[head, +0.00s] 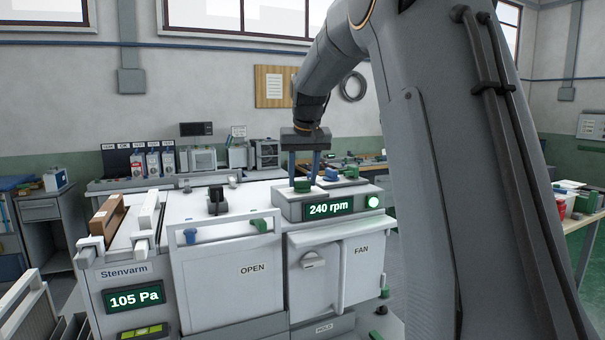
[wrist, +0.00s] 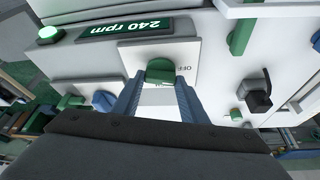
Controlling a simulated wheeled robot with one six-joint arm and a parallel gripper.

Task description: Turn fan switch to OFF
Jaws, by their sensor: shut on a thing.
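The fan switch is a green knob (wrist: 160,71) on a white plate, with the letters OFF (wrist: 186,71) printed to its right in the wrist view. In the head view the green knob (head: 302,186) sits on top of the grey fan box. My gripper (wrist: 158,88) points down with its two blue fingers on either side of the knob, shut on it. In the head view my gripper (head: 303,178) stands over the box. The display (head: 330,208) reads 240 rpm, and a green lamp (head: 373,202) beside it is lit. Exactly where the knob points is hard to tell.
Left of the fan box are a white door marked OPEN (head: 235,285), a black knob (head: 217,202) and a 105 Pa display (head: 134,298). A white FAN door (head: 355,268) is below. Blue and green pieces (head: 331,175) lie close to my gripper's right.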

